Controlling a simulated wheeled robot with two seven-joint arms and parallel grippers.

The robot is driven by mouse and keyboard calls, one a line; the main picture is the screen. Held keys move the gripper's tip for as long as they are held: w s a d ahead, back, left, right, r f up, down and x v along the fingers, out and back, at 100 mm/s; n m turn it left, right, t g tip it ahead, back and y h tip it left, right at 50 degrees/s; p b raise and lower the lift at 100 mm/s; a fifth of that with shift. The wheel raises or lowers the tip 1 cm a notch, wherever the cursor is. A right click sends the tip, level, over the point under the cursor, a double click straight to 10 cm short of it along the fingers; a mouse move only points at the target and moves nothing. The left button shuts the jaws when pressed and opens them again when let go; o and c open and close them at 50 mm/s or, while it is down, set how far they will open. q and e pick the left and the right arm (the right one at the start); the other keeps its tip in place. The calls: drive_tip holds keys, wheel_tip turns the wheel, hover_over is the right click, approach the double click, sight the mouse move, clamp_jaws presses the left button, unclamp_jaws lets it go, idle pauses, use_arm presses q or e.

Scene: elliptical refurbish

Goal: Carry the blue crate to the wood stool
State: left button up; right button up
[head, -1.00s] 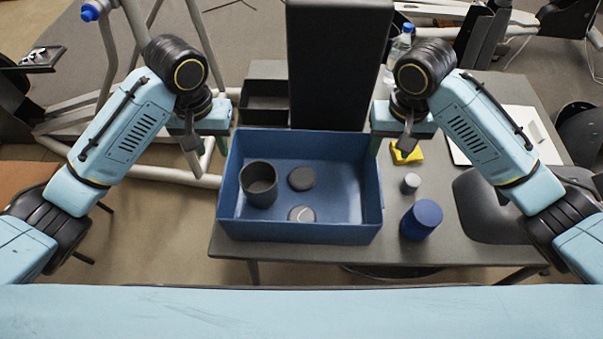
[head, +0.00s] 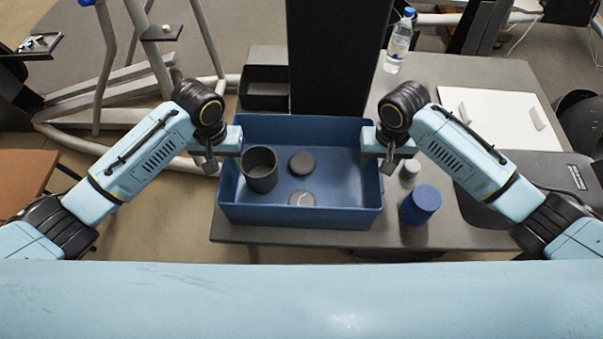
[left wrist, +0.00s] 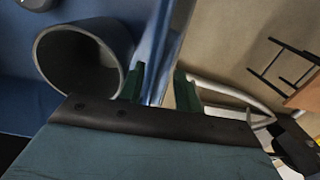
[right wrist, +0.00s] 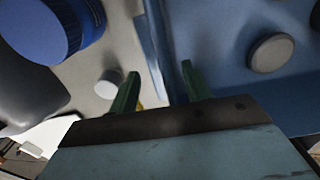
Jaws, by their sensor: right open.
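The blue crate (head: 300,217) sits on the grey table, holding a dark cup (head: 260,172) and two round discs (head: 301,164) (head: 302,199). My left gripper (head: 229,158) is at the crate's left wall. In the left wrist view its green fingers (left wrist: 160,88) are apart, with the wall's rim between them. My right gripper (head: 374,164) is at the right wall. In the right wrist view its fingers (right wrist: 160,88) are apart on either side of that wall. A brown seat, seemingly the wood stool (head: 24,173), is partly visible at the left edge.
A blue cylinder (head: 420,205) and a small grey cylinder (head: 409,170) stand right of the crate. A tall black panel (head: 335,55) and a dark tray (head: 265,98) are behind it. A bottle (head: 398,45) stands farther back. Metal tubing (head: 110,140) lies left of the table.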

use_arm(q)
drive_tip(key=shift+f, duration=1.15)
use_arm(e)
drive_tip(key=shift+f, duration=1.15)
use_arm(q)
drive_tip(key=shift+c, duration=0.4)
use_arm(e)
drive_tip(key=shift+c, duration=0.5)
use_arm(q)
clamp_jaws()
use_arm(e)
drive_tip(key=c, duration=0.7)
clamp_jaws()
use_arm(q)
drive_tip(key=shift+r, duration=0.1)
use_arm(e)
drive_tip(key=shift+r, duration=0.1)
